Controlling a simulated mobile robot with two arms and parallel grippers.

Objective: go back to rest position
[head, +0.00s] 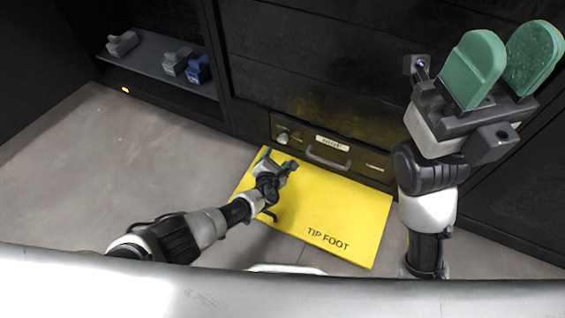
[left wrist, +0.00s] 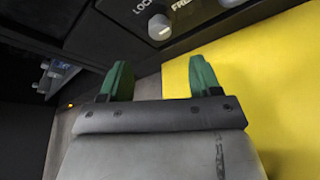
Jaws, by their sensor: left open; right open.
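My left gripper (head: 279,162) is low, over the far left part of the yellow plate, close to the drawer front. In the left wrist view its two green fingers (left wrist: 160,78) stand apart with nothing between them. My right gripper (head: 507,68) is raised at the right of the head view, its broad green fingers apart and empty. Neither gripper visibly holds anything.
The yellow plate marked TIP FOOT (head: 345,215) lies on the grey floor before a dark cabinet. Its low drawer (head: 355,157) has a handle and a knob (head: 283,136), also in the left wrist view (left wrist: 159,27). A shelf (head: 150,66) holds grey and blue items. Floor at left is clear.

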